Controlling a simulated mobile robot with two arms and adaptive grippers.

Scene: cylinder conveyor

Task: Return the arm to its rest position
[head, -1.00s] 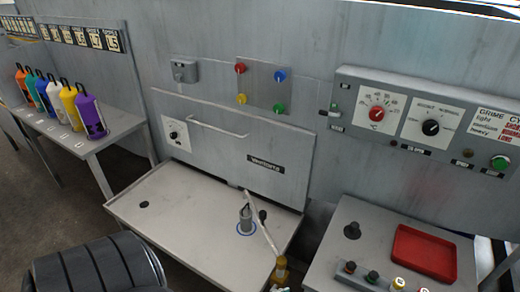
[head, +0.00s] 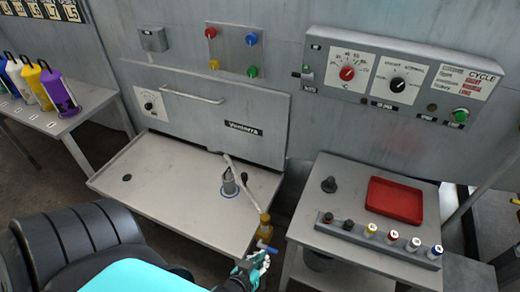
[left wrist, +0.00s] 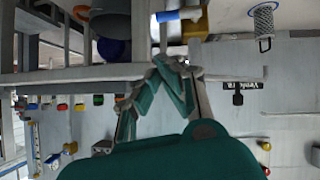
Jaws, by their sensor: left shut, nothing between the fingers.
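My left gripper (head: 258,262) is at the bottom middle of the head view, in front of the grey bench's right corner. Its teal fingers also show in the left wrist view (left wrist: 172,65), drawn together with nothing between them. My black and teal left arm comes in from the lower left. An amber fitting (head: 265,226) with a blue piece (head: 266,247) below it is just above the gripper in the picture. Whether the gripper touches the blue piece cannot be told. My right gripper is out of view.
A bench (head: 160,186) holds a metal cylinder (head: 229,184) with a pale rod beside it. On the right, a table (head: 335,170) holds a red tray (head: 395,200) and a rack of colour-capped vials (head: 380,242). Coloured bottles (head: 58,94) stand at left.

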